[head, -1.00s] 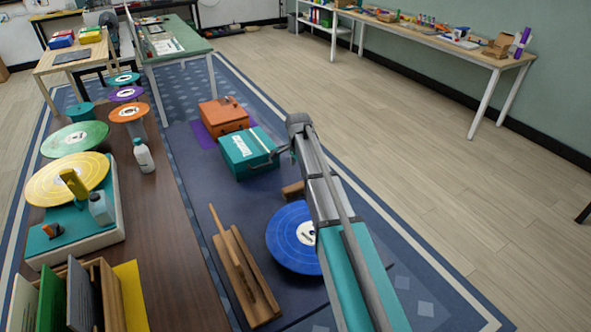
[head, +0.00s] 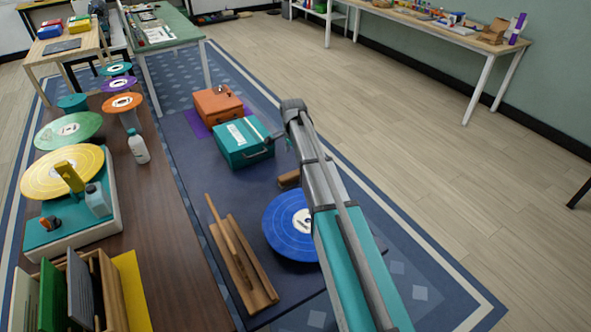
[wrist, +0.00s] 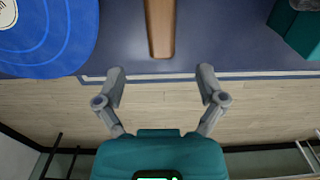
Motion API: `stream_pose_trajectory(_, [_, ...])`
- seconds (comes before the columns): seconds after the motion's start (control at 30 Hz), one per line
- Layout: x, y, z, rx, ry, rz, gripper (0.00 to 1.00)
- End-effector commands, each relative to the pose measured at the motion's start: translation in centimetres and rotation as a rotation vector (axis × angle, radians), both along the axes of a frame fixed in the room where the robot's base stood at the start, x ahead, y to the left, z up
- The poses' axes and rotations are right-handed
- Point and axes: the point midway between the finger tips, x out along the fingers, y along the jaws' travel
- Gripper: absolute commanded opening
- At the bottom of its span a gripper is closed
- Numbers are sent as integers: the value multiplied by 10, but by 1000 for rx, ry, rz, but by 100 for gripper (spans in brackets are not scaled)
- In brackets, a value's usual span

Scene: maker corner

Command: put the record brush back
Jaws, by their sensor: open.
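A small wooden piece (head: 288,180), which looks like the record brush, lies on the dark blue surface between the teal case and the blue record. In the wrist view the wooden piece (wrist: 160,27) shows at the top centre, pointing toward the gap between my fingers. My gripper (wrist: 160,75) is open and empty, with its fingers apart from the wood. In the head view my arm partly hides the wooden piece and the blue record (head: 289,226). A wooden trough-like holder (head: 262,290) with a slanted stick stands left of the record.
A teal case (head: 243,148) and an orange case (head: 216,104) lie behind the wooden piece. The brown table (head: 165,235) at left carries a turntable with a yellow record (head: 62,172), bottles and a record crate. Open floor (head: 440,160) lies to the right.

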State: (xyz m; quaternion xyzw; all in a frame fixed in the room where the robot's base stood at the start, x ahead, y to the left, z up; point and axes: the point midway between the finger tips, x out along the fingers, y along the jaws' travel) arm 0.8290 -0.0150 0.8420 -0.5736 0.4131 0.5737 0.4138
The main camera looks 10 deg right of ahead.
Motion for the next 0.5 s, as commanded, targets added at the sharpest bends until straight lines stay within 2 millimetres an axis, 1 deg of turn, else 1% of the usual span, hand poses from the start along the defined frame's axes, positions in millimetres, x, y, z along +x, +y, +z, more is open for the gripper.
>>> stream_pose_trajectory(0.17, [-24,2,0,0,0,77,89])
stream_pose_trajectory(0.27, [-49,3,0,0,0,171,89])
stream_pose_trajectory(0.37, [-82,5,0,0,0,300,89])
stream_pose_trajectory(0.4, [-96,6,0,0,0,359,89])
stream_pose_trajectory(0.47, [-119,7,0,-1,1,452,89])
stream_pose_trajectory(0.5, [-134,8,0,-1,0,516,89])
